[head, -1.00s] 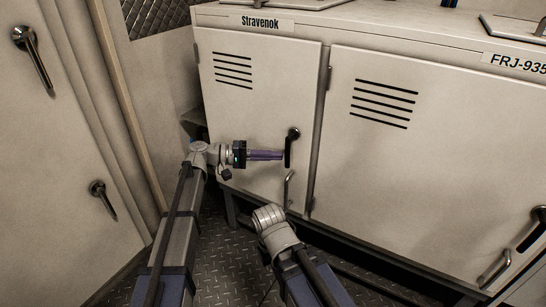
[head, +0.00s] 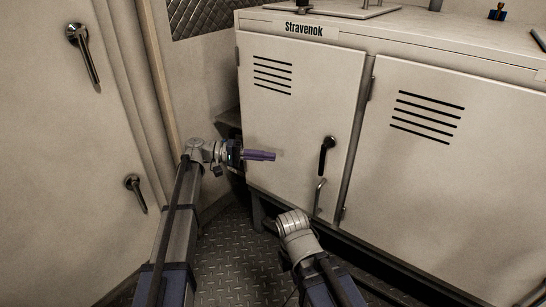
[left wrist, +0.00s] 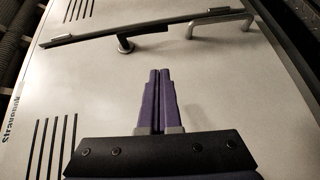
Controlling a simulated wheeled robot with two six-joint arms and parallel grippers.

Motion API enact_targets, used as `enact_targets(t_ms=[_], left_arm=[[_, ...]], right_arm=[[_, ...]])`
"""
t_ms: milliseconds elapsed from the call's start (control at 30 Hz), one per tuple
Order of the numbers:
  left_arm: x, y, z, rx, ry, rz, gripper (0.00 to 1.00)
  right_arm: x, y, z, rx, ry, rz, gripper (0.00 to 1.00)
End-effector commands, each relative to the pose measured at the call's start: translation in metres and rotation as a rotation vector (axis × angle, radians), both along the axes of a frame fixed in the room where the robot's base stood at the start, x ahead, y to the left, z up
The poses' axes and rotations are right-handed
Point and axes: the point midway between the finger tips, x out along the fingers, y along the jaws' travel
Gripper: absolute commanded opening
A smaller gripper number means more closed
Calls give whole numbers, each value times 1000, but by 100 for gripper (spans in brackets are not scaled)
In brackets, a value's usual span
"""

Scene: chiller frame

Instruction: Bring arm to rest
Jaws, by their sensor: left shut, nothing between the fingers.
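My left arm comes in from the left in the head view. Its gripper (head: 260,156) has purple fingers that are shut and empty, pointing right in front of the left cabinet door (head: 300,110). The fingers are apart from the dark door latch (head: 327,155). In the left wrist view the two purple fingers (left wrist: 157,100) lie side by side, with the dark latch (left wrist: 130,36) and the metal handle (left wrist: 220,24) beyond the tips. My right arm shows at the bottom centre; its fingers cannot be seen.
The cabinet bears a "Stravenok" label (head: 305,29), and a second vented door (head: 450,180) stands to its right. A pale door (head: 75,170) with two dark handles is at the left. Patterned metal floor (head: 228,260) shows between my arms.

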Motion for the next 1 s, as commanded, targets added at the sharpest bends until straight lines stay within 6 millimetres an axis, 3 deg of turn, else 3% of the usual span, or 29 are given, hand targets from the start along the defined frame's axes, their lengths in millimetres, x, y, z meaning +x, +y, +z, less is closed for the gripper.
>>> enact_targets(t_ms=[267,367,467,600,667,800,1000], left_arm=[[0,0,0,0,0,0,0],[-8,-7,-5,30,5,-8,0],[-36,-27,-26,139,17,-34,0],[-101,-58,-77,421,29,-95,0],[-130,-63,-100,558,24,-122,0],[-192,-56,-142,872,-11,-175,0],[-248,-21,-171,1231,-95,-217,0]], right_arm=[[0,0,0,0,0,0,0],[0,0,1,0,0,0,0],[0,0,4,0,0,0,0],[0,0,10,-1,0,-1,0],[0,0,13,-1,0,-1,0],[0,0,18,-1,0,-1,0],[0,-1,24,-2,0,-2,0]])
